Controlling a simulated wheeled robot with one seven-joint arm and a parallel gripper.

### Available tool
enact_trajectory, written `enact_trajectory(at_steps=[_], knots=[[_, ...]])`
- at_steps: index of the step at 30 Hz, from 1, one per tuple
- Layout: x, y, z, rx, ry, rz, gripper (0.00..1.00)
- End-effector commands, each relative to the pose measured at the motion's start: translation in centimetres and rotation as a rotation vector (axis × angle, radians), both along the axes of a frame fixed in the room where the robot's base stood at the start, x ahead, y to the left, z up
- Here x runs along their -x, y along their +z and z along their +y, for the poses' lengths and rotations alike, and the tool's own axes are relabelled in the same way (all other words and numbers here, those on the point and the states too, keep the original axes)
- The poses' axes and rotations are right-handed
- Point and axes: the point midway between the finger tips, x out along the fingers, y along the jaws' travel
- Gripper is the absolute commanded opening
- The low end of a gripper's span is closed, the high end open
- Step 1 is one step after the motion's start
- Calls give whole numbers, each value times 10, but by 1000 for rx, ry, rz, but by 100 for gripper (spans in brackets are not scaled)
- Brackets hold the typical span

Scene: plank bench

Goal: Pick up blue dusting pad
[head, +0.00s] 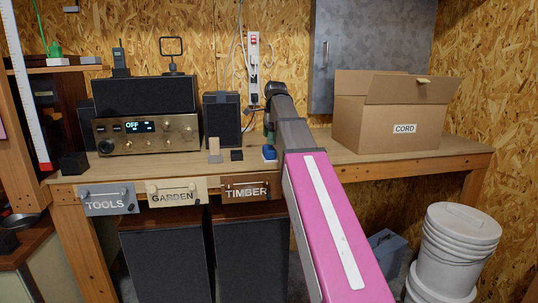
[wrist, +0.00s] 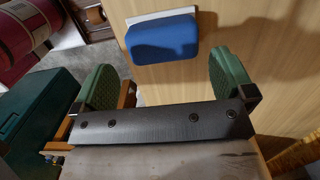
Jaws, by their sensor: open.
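The blue dusting pad (head: 269,152) lies on the wooden bench near its front edge, just left of my arm. In the wrist view the pad (wrist: 163,40) shows whole, with a white strip along its far side. My gripper (wrist: 165,78) is open, with green fingertips set wide apart and nothing between them. The pad appears beyond the fingertips, roughly centred between them, and apart from them. In the head view my arm reaches over the bench and mostly hides the gripper (head: 269,130).
A small black block (head: 237,155) and a wooden block on a grey base (head: 214,150) stand left of the pad. A speaker (head: 222,116) stands behind them. A cardboard box (head: 385,123) stands to the right. Drawers (head: 245,188) sit under the front edge.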

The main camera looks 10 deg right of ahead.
Motion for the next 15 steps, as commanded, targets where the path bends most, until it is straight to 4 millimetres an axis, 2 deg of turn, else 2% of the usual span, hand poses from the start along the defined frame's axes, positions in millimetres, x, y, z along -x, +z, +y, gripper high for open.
enact_trajectory(at_steps=[5, 12, 15], knots=[[0, -13, 0, 0, 0, 1, 100], [-1, -45, 2, 0, 0, 2, 100], [-2, -52, 3, 0, 0, 0, 100]])
